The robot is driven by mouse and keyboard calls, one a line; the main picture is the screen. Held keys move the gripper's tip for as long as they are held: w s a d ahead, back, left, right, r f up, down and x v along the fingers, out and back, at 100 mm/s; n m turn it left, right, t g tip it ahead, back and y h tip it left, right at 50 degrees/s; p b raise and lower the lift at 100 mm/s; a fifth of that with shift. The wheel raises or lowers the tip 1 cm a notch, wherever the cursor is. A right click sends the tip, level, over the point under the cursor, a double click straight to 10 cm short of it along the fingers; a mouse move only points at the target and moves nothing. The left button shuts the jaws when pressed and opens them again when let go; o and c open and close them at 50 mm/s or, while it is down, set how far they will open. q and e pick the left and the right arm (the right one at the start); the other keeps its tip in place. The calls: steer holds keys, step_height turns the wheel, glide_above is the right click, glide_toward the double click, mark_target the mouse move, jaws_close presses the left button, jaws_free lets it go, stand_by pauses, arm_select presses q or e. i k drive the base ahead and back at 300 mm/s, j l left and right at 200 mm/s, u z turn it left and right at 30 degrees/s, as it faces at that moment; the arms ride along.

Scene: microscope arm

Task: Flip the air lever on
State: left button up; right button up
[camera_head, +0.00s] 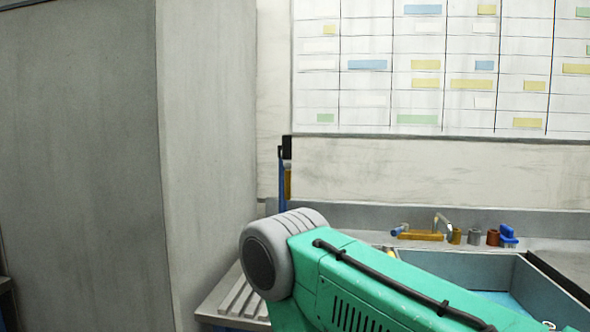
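Several small fittings stand on the ledge behind the sink at the right. They include a blue lever-like handle (508,236) at the right end and a brass-coloured fitting (422,235) with a small blue end and a pale spout. I cannot tell for certain which one is the air lever or how it is set. A large green housing with a grey round end fills the lower middle, close to the camera, and hides part of the sink. I cannot tell whether it is part of me. Neither of my grippers shows.
The blue-grey sink (480,270) lies at the lower right. A ribbed draining surface (240,298) is at its left. A tall grey cabinet (80,160) fills the left. A blue and black upright object (285,172) stands by the wall. A chart (440,97) hangs above.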

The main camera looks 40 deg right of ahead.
mark_target(388, 248)
steer(key=z, duration=1.85)
steer(key=i+l, duration=0.1)
steer(key=l, duration=0.3)
steer(key=i+l, duration=0.1)
steer(key=l, duration=0.75)
steer(key=i+l, duration=0.15)
steer(key=l, duration=0.3)
steer(key=u, duration=1.7)
